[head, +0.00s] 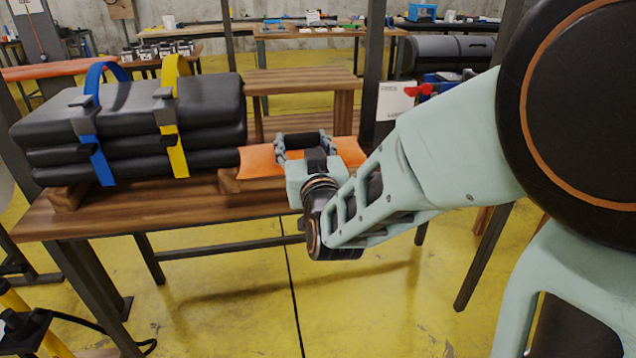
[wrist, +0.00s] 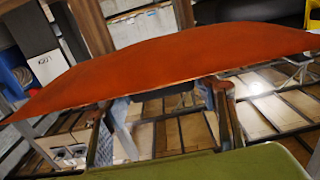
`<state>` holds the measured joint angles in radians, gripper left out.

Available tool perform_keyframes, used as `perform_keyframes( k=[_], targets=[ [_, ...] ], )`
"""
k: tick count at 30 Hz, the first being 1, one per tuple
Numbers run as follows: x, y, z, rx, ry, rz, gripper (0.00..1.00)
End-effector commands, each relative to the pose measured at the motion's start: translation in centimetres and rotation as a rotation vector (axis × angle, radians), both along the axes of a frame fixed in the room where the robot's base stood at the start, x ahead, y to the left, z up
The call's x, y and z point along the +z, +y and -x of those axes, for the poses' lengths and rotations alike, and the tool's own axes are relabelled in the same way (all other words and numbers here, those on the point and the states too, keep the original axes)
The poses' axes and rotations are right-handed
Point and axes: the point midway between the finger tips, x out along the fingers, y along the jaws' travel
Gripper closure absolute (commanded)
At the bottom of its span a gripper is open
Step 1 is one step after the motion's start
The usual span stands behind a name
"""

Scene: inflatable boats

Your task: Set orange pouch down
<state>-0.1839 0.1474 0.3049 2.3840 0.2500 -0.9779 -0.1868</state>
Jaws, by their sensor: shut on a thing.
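The orange pouch (head: 257,161) is at the right end of the wooden table (head: 225,203), to the right of the stacked black boat rolls. My gripper (head: 303,142) is shut on it near its middle, and the gripper hides the pouch's centre. The pouch shows on both sides of the gripper. In the wrist view the pouch (wrist: 180,62) spans nearly the full width, and the fingers of my gripper (wrist: 165,98) meet its near edge. It is level with a wooden board on the table; I cannot tell whether it touches the board.
The black rolls (head: 130,120), bound by a blue strap (head: 98,155) and a yellow strap (head: 178,150), fill the table's left part. A dark post (head: 373,80) stands behind the table's right end. A wooden bench (head: 300,82) is behind.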

Motion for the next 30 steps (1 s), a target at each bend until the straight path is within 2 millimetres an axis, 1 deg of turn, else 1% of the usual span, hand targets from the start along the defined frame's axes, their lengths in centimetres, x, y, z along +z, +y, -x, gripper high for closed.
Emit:
perform_keyframes(
  k=[2,5,14,15,18,22,30],
  targets=[
    [-0.5,0.0,-0.7,-0.001,-0.001,-0.001,0.81],
    [-1.3,-0.3,-2.4,-0.002,0.001,-0.001,0.81],
    [-4.5,-1.1,-9.3,-0.002,0.000,-0.001,0.81],
    [-5.4,-1.0,-9.8,0.000,0.002,0.000,0.81],
    [-7.0,-1.2,-11.2,-0.001,0.001,-0.001,0.81],
    [-8.4,-1.3,-12.4,0.000,0.000,-0.001,0.81],
    [-9.8,-1.4,-13.6,0.000,-0.001,0.000,0.81]
  ],
)
